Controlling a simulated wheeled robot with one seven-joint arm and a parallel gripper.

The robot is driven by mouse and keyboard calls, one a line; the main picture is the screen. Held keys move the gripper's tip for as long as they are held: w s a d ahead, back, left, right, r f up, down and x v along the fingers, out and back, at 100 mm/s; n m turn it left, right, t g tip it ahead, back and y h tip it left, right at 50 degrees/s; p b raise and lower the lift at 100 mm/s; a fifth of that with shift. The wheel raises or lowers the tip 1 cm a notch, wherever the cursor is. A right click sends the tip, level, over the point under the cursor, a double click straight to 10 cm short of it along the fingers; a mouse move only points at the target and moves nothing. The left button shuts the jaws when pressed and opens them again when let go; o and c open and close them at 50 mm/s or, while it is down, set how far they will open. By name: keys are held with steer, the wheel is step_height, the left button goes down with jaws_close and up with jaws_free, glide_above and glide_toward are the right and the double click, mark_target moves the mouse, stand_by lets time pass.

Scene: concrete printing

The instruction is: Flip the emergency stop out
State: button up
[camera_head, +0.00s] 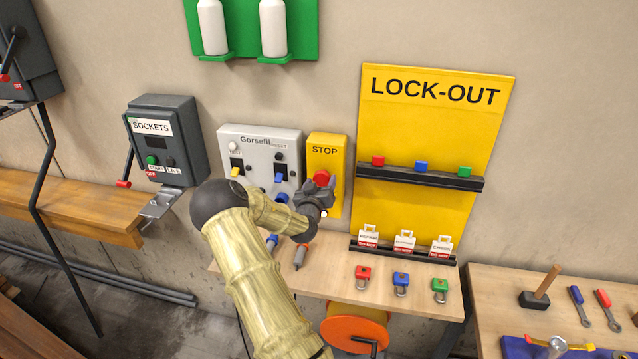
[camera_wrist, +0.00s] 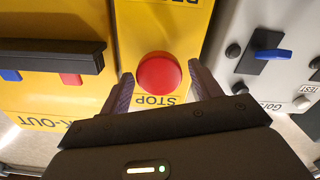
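The emergency stop is a round red button (camera_head: 322,177) on a yellow box marked STOP (camera_head: 326,150), fixed to the wall between the grey control panel and the lock-out board. My gripper (camera_head: 326,190) is right in front of the button and hides part of the box. In the wrist view the red button (camera_wrist: 159,74) sits between the two open fingers of my gripper (camera_wrist: 159,88), one on each side. A gap shows between each finger and the button. The gripper holds nothing.
A grey Gorsefil panel (camera_head: 258,135) with switches is just left of the box. The yellow lock-out board (camera_head: 425,115) with its black shelf is close on the right. Below, a wooden table (camera_head: 335,270) holds padlocks and tools. A grey SOCKETS box (camera_head: 180,130) hangs further left.

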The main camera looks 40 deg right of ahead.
steer(key=shift+o, duration=0.2)
steer(key=shift+r, duration=0.15)
steer(key=shift+d, duration=0.1)
steer(key=b+v, duration=0.7)
steer(key=v, duration=1)
steer(key=shift+a, duration=0.25)
